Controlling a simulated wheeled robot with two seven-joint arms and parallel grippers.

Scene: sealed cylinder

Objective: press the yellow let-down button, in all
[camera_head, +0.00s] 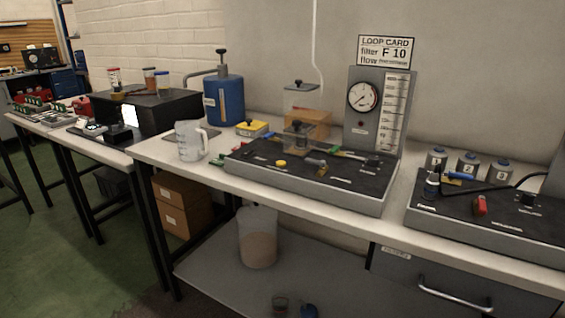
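A small round yellow button (281,163) stands on the dark top of the grey apparatus base (310,188), left of its middle near the front edge. Its label is too small to read. Behind it a clear vessel (297,136) stands on the same base, and a grey panel with a round dial gauge (363,96) and a scale rises at the back right. Nothing covers the button. Neither my left nor my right gripper shows in the head view.
A clear jug (189,141), a blue tank (223,102) and a yellow box (252,128) stand left of the base. A second dark panel with a red switch (480,206) is at the right. A bucket (258,238) stands on the shelf below. A "LOOP CARD" sign (385,51) reads F 10.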

